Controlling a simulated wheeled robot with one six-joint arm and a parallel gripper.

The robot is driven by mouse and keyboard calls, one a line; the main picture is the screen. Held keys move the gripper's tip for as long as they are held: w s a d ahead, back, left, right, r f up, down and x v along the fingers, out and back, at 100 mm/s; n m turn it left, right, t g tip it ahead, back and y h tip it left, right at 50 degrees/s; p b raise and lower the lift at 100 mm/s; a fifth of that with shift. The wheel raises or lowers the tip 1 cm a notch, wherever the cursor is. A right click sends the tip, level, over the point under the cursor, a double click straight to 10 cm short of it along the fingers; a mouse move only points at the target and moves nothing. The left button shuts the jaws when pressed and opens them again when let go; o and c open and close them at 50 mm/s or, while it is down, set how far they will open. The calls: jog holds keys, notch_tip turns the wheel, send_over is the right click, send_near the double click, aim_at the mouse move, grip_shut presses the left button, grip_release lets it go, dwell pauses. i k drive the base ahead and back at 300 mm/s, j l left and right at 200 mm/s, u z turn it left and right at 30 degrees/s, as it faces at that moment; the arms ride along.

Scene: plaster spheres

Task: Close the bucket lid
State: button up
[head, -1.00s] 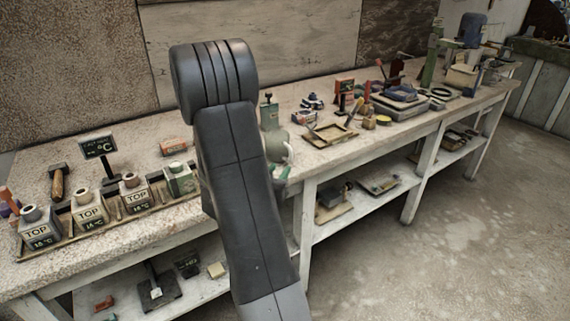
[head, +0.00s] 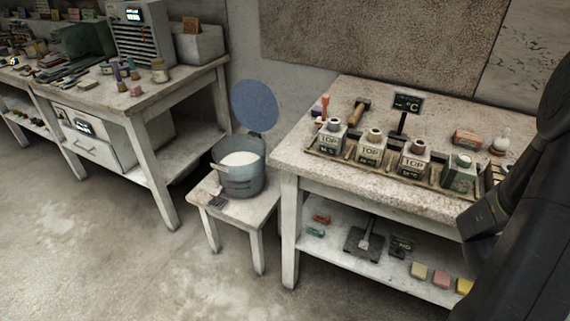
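The bucket (head: 240,180) is grey metal and stands on a small white stool (head: 233,211) between two workbenches. White material fills it to near the rim. Its lid (head: 255,106) is a round blue-grey disc that stands raised, upright above the bucket's back side, so the bucket is open. My arm shows as a dark shape at the right edge of the head view, in front of the right bench. My gripper cannot be made out in this view.
The right workbench (head: 300,158) holds a rack of jars, a hammer (head: 356,112) and a small °C sign (head: 406,104). The left bench (head: 141,102) carries a metal cabinet and jars. The floor in front is clear.

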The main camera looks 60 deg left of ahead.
aim_at(255, 106)
jog(key=k+u, duration=0.1)
jog(key=u, duration=0.85)
jog(key=i+u, duration=0.1)
jog(key=u, duration=1.6)
jog(key=k+l, duration=0.05)
